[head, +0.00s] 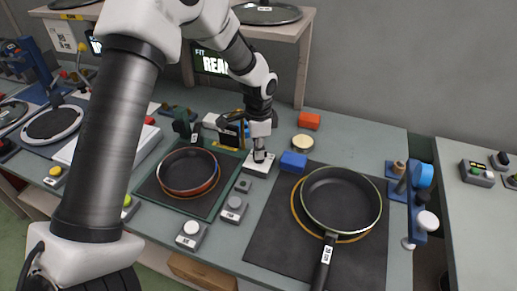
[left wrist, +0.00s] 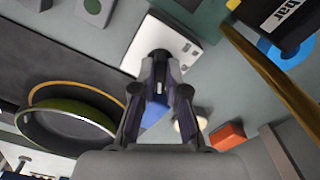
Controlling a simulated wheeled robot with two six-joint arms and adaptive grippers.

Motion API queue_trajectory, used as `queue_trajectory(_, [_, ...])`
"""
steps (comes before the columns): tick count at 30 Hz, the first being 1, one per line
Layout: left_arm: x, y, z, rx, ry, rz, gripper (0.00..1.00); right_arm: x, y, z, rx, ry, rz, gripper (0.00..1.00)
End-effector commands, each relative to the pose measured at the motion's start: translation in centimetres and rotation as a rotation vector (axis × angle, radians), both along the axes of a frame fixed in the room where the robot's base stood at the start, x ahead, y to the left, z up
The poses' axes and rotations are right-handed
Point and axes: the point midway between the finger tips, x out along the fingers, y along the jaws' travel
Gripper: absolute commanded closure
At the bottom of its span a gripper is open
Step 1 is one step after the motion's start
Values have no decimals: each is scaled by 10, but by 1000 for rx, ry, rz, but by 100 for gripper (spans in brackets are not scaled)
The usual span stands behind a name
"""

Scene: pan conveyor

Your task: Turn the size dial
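The size dial appears to be the dark knob on a white plate (head: 256,168), in the middle of the bench in the head view. The plate also shows at top centre in the left wrist view (left wrist: 183,42). My left gripper (head: 260,150) points down at the knob from above. In the left wrist view its fingertips (left wrist: 160,66) are close together at the knob and seem shut on it. They hide most of the knob, so its setting cannot be read. My right gripper is not in view.
A blue block (head: 293,163) stands just right of the plate. A black pan (head: 341,200) lies further right, and a round pan (head: 188,172) lies to the left. Grey button boxes (head: 233,208) stand in front. A red block (head: 309,121) and a screen (head: 211,62) are behind.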

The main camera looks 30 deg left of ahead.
Motion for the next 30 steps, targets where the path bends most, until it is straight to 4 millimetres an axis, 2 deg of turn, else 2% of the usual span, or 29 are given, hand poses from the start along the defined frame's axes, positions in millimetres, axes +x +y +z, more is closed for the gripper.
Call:
queue_trajectory(14, [-1,0,0,0,3,73,100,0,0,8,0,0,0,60])
queue_trajectory(20, [-1,-1,1,-1,4,199,100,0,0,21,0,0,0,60])
queue_trajectory(30, [-2,-1,2,0,4,508,100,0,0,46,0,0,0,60])
